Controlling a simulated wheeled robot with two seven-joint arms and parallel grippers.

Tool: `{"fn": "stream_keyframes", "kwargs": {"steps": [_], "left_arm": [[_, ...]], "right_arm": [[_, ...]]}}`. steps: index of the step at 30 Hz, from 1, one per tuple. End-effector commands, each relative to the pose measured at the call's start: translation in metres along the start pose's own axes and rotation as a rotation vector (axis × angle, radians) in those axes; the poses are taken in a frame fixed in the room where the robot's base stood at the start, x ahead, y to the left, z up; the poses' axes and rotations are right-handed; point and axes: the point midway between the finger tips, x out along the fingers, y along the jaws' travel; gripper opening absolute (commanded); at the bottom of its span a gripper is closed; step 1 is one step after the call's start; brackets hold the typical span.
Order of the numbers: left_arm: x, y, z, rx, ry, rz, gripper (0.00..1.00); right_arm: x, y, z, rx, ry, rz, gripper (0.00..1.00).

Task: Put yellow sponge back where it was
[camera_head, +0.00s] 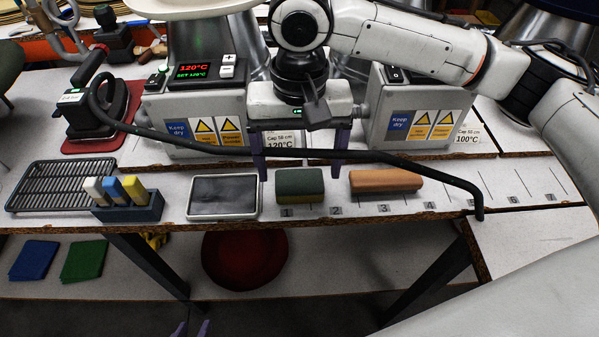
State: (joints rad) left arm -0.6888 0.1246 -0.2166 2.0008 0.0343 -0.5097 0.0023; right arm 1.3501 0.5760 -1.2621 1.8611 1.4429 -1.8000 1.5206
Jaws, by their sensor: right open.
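A block with a dark green top and a duller olive front (300,186) lies on the numbered strip at mark 1; it looks like a scouring sponge. An orange-brown block (385,181) lies to its right, near mark 3. No plainly yellow sponge shows, so I cannot tell for certain which block is the yellow one. My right gripper (301,166) points down with its purple fingers apart, behind and above the green block, and nothing shows between them. Only the purple fingertips of my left gripper (192,328) show at the bottom edge, well away from the blocks.
A grey-framed tray (222,215) and a dark holder (128,213) with white, blue and yellow pieces stand left of the blocks. A black rack (62,186) lies farther left. A black bar (410,158) crosses the bench.

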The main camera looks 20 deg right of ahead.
Motion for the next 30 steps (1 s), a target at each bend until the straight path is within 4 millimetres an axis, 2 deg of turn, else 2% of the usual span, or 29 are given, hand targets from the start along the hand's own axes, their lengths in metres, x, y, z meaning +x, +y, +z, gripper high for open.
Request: {"fn": "stream_keyframes", "kwargs": {"steps": [1,6,12,30], "left_arm": [[-0.003,0.000,-0.003,-0.001,0.000,0.000,0.31],[-0.005,-0.001,-0.002,-0.003,-0.007,-0.002,0.31],[-0.006,-0.003,-0.003,-0.002,-0.002,-0.005,0.31],[-0.007,-0.004,-0.005,-0.002,-0.001,-0.007,0.31]], "right_arm": [[-0.015,-0.001,-0.001,0.000,0.003,-0.003,0.84],[-0.050,-0.001,-0.001,0.000,0.002,-0.003,0.84],[-0.075,0.000,-0.001,0.002,0.001,-0.001,0.84],[-0.081,0.000,0.000,0.001,0.000,0.000,0.84]]}}
